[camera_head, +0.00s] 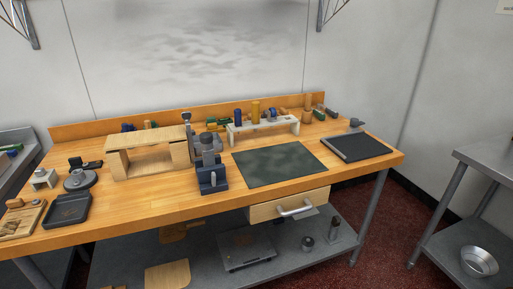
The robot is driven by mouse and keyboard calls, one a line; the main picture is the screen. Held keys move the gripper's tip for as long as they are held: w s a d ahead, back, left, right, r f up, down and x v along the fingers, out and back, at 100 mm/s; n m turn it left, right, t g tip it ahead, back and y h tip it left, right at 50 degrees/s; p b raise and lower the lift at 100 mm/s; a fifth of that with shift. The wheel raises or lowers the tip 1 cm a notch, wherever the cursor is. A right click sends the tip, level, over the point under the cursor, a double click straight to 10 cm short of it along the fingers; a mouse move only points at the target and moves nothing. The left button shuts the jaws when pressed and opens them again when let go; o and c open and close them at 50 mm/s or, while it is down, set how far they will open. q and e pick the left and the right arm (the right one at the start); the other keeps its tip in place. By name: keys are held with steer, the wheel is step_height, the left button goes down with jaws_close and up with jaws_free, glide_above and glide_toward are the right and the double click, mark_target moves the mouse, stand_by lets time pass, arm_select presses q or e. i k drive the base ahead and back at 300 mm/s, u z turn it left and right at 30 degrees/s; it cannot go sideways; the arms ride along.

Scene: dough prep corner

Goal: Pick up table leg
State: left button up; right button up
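No loose table leg can be made out for certain. The wooden workbench (285,200) stands on grey metal legs, and its right front leg (371,215) runs down to the red floor. Upright cylinders stand around a small white rack (265,131) at the back of the bench: a yellow one (255,111), a blue one (238,116) and a wooden one (307,107). They are too small to tell what they are. Neither of my grippers is in view.
A wooden stand (150,140), a dark blue device (210,175), a green mat (280,164) and a black tray (68,211) are on the bench. A drawer (275,209) hangs below. A steel table (490,155) is at right. The bench's front middle is clear.

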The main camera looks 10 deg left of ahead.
mark_target(207, 150)
steer(key=z, duration=0.05)
steer(key=i, duration=0.85)
steer(key=u, duration=1.05)
steer(key=i, duration=0.5)
steer(key=u, duration=0.5)
